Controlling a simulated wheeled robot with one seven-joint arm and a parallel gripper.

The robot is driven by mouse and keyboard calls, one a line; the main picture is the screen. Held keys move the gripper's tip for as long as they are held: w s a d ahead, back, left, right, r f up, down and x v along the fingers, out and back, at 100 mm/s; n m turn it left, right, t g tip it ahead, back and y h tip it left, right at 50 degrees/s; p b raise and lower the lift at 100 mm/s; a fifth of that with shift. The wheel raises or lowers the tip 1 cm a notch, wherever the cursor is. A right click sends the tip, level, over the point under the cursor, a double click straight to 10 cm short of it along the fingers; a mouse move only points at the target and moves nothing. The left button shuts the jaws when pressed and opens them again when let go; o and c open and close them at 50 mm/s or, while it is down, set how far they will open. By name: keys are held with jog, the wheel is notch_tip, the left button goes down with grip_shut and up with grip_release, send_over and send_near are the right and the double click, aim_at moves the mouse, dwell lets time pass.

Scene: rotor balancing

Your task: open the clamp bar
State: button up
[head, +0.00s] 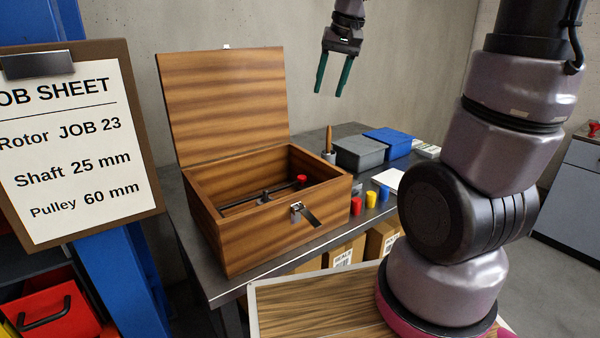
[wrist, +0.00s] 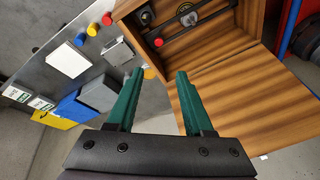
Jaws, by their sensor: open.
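The clamp bar (head: 262,193) is a dark bar lying low across the inside of an open wooden box (head: 245,235). A red knob (head: 302,179) sits at its right end. In the wrist view the bar (wrist: 198,24) crosses the box near the top, with the red knob (wrist: 158,42) at its left end. It looks lowered. The near wall hides part of it in the head view. My gripper (head: 331,92) is open and empty, green fingers pointing down, high above and to the right of the box. It also shows in the wrist view (wrist: 160,75).
The raised lid (head: 222,100) stands at the back of the box. Red (head: 356,206), yellow (head: 370,200) and blue (head: 384,193) cylinders stand to the box's right.

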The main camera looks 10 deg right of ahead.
jog(key=w+a+f+n+g, duration=0.1)
jog(key=w+a+f+g, duration=0.1)
jog(key=w+f, duration=0.65)
jog(key=n+g+h, duration=0.1)
jog(key=h, duration=0.1)
send_near(302, 176)
notch_tip(302, 176, down, 8)
jog(key=shift+w+d+f, duration=0.1)
jog(key=shift+f, duration=0.15)
grip_shut()
dwell(0.8)
